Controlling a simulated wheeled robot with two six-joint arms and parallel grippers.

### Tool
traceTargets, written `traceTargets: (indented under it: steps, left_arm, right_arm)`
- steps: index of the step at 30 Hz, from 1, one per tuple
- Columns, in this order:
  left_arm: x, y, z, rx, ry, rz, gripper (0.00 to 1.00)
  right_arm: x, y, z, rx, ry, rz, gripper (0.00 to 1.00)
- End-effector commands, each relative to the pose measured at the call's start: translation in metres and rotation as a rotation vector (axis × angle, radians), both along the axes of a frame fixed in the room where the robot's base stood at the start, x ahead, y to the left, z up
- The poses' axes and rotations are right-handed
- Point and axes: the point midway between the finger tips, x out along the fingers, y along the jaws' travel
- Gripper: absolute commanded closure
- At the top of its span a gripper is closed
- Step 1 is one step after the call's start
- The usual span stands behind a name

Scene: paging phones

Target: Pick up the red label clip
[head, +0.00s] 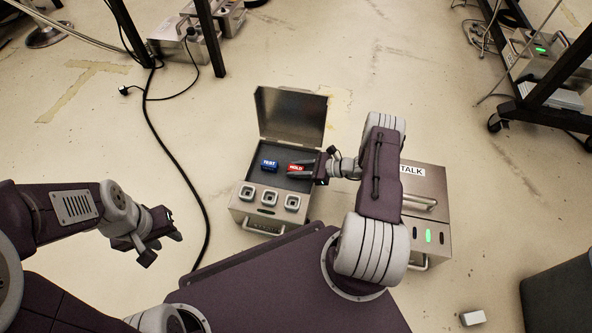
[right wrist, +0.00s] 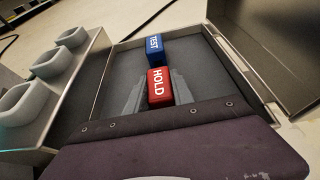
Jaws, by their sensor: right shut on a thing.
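The red label clip (head: 300,168), marked HOLD, is over the dark tray of an open metal box (head: 291,103). It also shows in the right wrist view (right wrist: 159,86). My right gripper (head: 303,171) is shut on the red clip, with a finger on each side of it in the right wrist view. A blue clip (head: 269,165), marked TEST, lies in the tray just beyond the red one (right wrist: 155,56). I cannot tell whether the red clip touches the tray floor. My left gripper (head: 157,243) is off to the left, away from the box, and looks open and empty.
The box front has several grey square sockets (head: 270,197). A second metal box (head: 427,187) labelled TALK, with a green light, stands to the right, partly behind my right arm. A black cable (head: 180,165) runs along the floor on the left. A small white block (head: 473,318) lies at lower right.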

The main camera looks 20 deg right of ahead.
Motion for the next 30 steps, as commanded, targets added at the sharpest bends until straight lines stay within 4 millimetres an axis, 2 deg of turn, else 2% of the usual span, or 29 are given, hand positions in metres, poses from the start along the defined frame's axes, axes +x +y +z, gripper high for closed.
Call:
traceTargets:
  steps: [7,14,24,30]
  left_arm:
    - [0.000,0.000,0.010,0.000,0.000,0.000,0.64]
    - [0.000,0.000,0.048,0.000,0.000,0.000,0.64]
    - [0.000,0.000,0.113,0.000,0.000,0.000,0.64]
    - [0.000,0.000,0.131,0.000,0.000,0.000,0.64]
  right_arm:
    - [0.000,0.000,0.011,0.000,0.000,0.000,1.00]
    - [0.000,0.000,0.051,-0.001,-0.001,0.000,1.00]
    - [-0.012,0.077,0.096,0.002,0.004,0.006,1.00]
    - [-0.015,0.108,0.109,0.001,0.001,0.004,1.00]
